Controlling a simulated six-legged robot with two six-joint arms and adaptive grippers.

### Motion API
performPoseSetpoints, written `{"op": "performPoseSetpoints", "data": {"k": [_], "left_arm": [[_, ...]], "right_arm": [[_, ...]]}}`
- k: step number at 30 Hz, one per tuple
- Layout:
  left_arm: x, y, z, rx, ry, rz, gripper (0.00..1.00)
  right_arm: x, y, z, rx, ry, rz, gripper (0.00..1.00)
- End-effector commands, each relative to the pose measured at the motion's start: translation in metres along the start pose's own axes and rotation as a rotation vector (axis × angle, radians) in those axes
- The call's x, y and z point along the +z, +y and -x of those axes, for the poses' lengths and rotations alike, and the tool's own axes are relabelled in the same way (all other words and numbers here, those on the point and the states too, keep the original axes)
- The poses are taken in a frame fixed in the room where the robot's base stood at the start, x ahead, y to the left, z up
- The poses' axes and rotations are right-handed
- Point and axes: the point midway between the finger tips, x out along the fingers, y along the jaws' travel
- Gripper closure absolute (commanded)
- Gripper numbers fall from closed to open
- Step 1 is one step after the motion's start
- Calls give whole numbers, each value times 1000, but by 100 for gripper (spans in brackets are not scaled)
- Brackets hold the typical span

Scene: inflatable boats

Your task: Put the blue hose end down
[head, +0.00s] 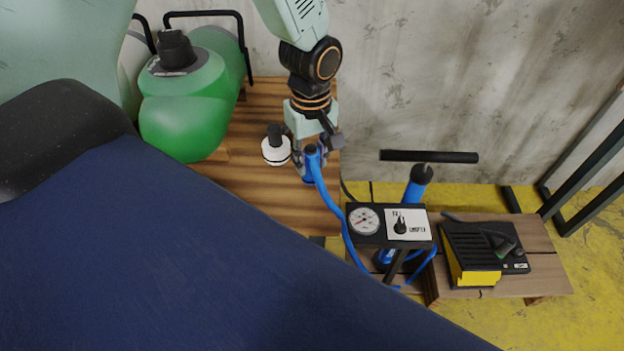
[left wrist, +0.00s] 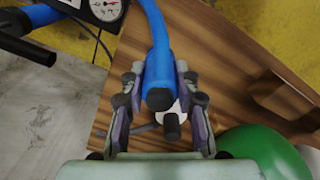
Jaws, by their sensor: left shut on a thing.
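The blue hose (head: 330,205) runs from the pump stand up to its blue end (head: 311,152). My left gripper (head: 312,168) is shut on the blue hose end, above the wooden bench (head: 250,200). In the left wrist view the blue hose end (left wrist: 160,88) sits between the two fingers of my left gripper (left wrist: 160,95), its dark round tip facing the camera. I cannot tell whether the hose end touches the bench. My right gripper is not in view.
A white fitting with a black cap (head: 276,150) stands left of the gripper, near a green tank (head: 185,110). A gauge panel (head: 390,225), blue pump (head: 417,185) and yellow-black foot pump (head: 470,260) stand right. A dark blue inflatable tube (head: 150,250) fills the foreground.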

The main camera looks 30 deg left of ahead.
Motion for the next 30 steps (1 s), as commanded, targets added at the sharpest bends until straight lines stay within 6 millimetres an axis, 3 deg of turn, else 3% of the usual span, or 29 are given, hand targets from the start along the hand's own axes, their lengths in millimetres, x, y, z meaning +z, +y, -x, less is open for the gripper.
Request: {"op": "performPoseSetpoints", "data": {"k": [1, 8, 15, 28, 29, 30], "left_arm": [[0, 0, -10, -1, 0, -1, 100], [0, 3, -25, -1, 1, -2, 100], [0, 2, -55, 0, 1, -3, 100], [0, 2, -58, 0, 0, -2, 100], [0, 2, -58, 0, 0, -2, 67], [0, 2, -58, 0, 0, -2, 63]], "right_arm": [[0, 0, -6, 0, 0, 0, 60], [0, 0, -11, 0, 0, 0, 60], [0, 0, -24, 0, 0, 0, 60], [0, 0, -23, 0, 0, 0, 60], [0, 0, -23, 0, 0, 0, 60], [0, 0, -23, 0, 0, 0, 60]]}}
